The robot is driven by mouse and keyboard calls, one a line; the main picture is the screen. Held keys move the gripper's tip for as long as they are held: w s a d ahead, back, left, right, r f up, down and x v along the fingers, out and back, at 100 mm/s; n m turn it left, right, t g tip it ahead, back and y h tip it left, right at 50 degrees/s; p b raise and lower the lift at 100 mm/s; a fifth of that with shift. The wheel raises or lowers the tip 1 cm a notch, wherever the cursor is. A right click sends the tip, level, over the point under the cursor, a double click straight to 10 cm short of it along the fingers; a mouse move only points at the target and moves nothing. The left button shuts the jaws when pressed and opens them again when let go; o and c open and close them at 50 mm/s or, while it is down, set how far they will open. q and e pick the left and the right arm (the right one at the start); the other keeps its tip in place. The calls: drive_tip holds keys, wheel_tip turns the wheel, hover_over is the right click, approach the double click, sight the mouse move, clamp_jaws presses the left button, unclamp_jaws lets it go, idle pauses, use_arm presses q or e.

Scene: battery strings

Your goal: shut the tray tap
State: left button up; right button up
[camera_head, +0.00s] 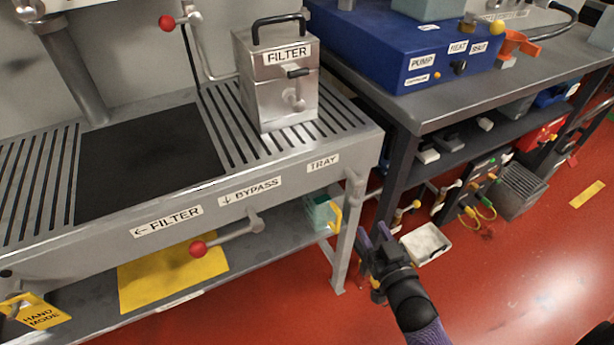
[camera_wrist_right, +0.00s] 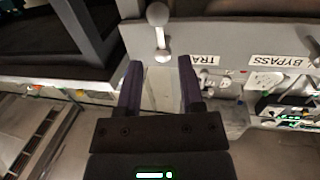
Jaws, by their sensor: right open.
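In the head view the TRAY label (camera_head: 323,162) is on the right end of the metal bench's front edge. A small grey metal fitting (camera_head: 355,188), which looks like the tray tap, sits at the corner just right of it. In the right wrist view a grey lever with a ball end (camera_wrist_right: 157,15) stands beyond the fingertips, near the upside-down TRAY label (camera_wrist_right: 211,60). My right gripper (camera_head: 374,240) is open, below and right of that corner. In the wrist view its dark purple fingers (camera_wrist_right: 160,80) are apart with nothing between them. My left gripper is not in view.
The bypass lever (camera_head: 228,240) with a red ball sticks out from the bench front. A metal FILTER box (camera_head: 278,85) stands on the slotted top. A dark shelf table (camera_head: 440,105) with a blue pump unit (camera_head: 410,45) is at the right. Red floor (camera_head: 520,260) is open at lower right.

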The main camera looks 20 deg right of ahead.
sight(357, 197)
drive_tip(key=w+b, duration=0.1)
drive_tip(key=w, duration=0.2)
drive_tip(key=w+d+b, duration=0.1)
drive_tip(key=w, duration=0.2)
drive_tip(key=w+b, duration=0.1)
drive_tip(key=w, duration=0.2)
drive_tip(key=shift+w+d+r+b, duration=0.15)
drive_tip(key=shift+w+r+b, duration=0.1)
drive_tip(key=shift+r+b, duration=0.1)
drive_tip(key=shift+w, duration=0.15)
drive_tip(key=shift+r, duration=0.1)
drive_tip(key=c, duration=0.3)
clamp_jaws()
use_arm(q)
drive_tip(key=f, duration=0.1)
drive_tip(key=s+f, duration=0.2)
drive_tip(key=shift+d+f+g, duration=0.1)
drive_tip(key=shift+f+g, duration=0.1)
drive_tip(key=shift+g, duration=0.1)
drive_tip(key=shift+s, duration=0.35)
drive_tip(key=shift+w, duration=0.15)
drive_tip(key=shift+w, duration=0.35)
